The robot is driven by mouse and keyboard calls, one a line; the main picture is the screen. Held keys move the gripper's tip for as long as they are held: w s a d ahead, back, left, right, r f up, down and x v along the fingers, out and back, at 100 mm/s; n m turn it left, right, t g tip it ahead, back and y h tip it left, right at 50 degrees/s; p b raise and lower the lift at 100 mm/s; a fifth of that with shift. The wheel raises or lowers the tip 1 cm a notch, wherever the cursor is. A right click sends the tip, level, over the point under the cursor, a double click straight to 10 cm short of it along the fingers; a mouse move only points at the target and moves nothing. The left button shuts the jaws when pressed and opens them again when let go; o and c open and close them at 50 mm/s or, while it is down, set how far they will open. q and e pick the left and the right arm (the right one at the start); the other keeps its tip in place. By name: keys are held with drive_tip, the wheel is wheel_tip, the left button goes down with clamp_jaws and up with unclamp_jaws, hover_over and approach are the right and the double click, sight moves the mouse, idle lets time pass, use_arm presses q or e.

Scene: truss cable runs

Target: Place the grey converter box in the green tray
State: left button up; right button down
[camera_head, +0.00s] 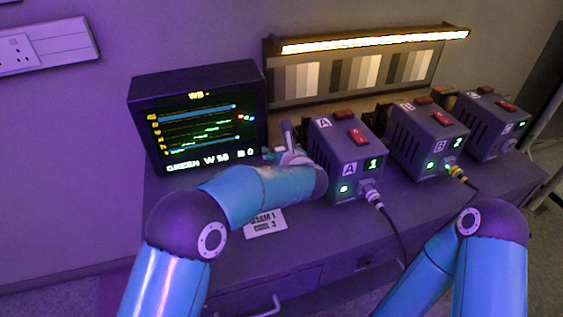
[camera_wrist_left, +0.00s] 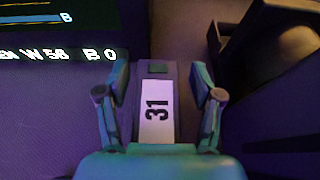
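My left gripper (camera_head: 288,152) is over the desk, between the monitor and the box marked A. In the left wrist view its two fingers (camera_wrist_left: 160,85) are spread. I cannot make out a green tray in either view. My right arm shows at the lower right, but its gripper is out of view.
A monitor (camera_head: 197,125) stands at the left. Boxes A (camera_head: 345,160), B (camera_head: 428,140) and C (camera_head: 490,125) stand to the right, with cables from A and B. A lit chart panel (camera_head: 355,75) is behind. A white card (camera_head: 265,222) lies near the desk's front.

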use_arm(q)
drive_tip(key=shift+a, duration=0.15)
clamp_jaws()
drive_tip(key=shift+w, duration=0.1)
drive_tip(key=shift+r, duration=0.1)
